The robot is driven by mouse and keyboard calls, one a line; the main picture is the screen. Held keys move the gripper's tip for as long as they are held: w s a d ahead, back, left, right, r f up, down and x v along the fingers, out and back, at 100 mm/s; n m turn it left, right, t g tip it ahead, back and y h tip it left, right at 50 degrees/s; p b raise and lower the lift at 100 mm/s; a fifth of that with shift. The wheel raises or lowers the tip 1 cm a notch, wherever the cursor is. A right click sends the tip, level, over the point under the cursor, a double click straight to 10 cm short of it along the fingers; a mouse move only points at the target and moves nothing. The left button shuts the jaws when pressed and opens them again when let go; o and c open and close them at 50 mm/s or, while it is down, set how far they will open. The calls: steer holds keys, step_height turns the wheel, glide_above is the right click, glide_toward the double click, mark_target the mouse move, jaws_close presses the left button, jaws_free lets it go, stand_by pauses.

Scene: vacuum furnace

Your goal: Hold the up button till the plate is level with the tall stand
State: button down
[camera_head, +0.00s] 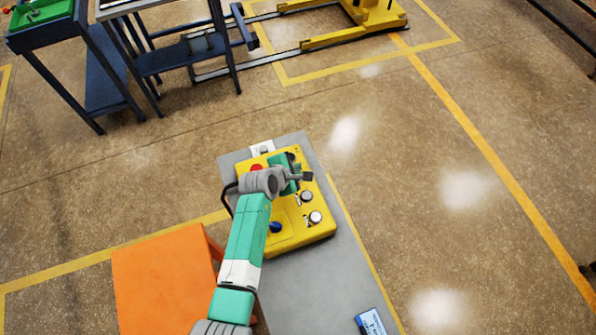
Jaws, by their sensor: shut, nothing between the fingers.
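A yellow control box (318,233) lies on a grey surface. Two pale round buttons sit on its right side, an upper one (306,196) and a lower one (315,217). The labels are too small to read, so I cannot tell which is the up button. My gripper (307,176) is shut and empty over the upper part of the box, just above the upper pale button in the picture. I cannot tell whether it touches anything. The base of a yellow lift (375,14) shows at the top edge. Its plate is out of view, and I cannot identify the tall stand.
The box also carries a red button (256,168), partly hidden by my arm, and a blue knob (275,227). An orange block (160,280) is at lower left. Blue-framed tables (105,85) stand at upper left. The floor at right is open.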

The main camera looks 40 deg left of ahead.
step_height(320, 180, up, 3)
steer(key=shift+r+p, duration=0.1)
steer(key=shift+p, duration=1.05)
